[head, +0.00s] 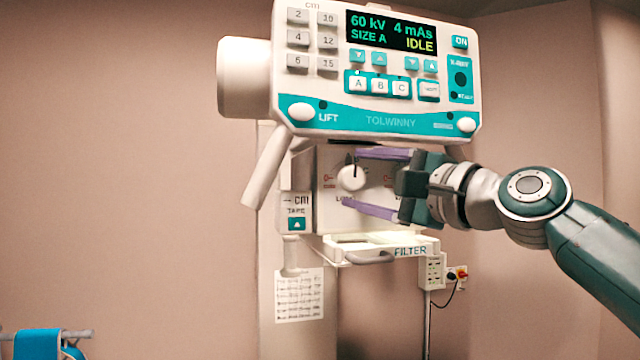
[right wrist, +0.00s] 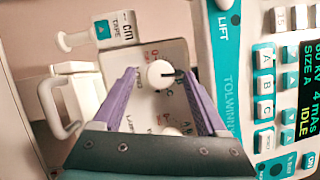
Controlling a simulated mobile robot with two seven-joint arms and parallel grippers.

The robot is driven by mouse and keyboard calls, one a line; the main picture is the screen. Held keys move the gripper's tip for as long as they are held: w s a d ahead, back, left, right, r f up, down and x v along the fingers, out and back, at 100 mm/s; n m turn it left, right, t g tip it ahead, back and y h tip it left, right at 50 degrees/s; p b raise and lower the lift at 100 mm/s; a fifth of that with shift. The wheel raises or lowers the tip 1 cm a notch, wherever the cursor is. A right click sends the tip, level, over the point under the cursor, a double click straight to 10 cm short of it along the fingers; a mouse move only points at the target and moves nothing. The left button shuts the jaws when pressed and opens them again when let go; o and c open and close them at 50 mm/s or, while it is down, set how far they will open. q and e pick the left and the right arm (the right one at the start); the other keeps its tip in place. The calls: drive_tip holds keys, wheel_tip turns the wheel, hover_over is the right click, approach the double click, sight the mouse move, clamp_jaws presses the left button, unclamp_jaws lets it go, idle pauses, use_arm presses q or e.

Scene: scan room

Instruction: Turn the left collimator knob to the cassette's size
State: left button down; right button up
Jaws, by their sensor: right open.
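The left collimator knob (head: 350,180) is round and white, on the pale collimator panel under the control console. Its dark pointer is up in the head view. In the right wrist view the knob (right wrist: 159,75) has its pointer toward the right, toward the console. My right gripper (head: 352,177) is open, its purple fingers above and below the knob; in the right wrist view the fingers (right wrist: 161,72) stand on either side of it with gaps. Contact cannot be made out. A second white knob (right wrist: 172,131) shows partly between the fingers nearer the palm. No cassette is visible. My left gripper is out of view.
The console (head: 375,70) overhangs the panel closely; its display (head: 391,32) reads 60 kV, 4 mAs, SIZE A, IDLE. A slanted white handle (head: 264,165) and a tape box (head: 296,212) are left of the panel. The filter tray (head: 374,248) juts out below.

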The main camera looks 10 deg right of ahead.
drive_tip(key=b+v, duration=0.3)
drive_tip(key=v, duration=0.6)
drive_tip(key=shift+s, duration=0.3)
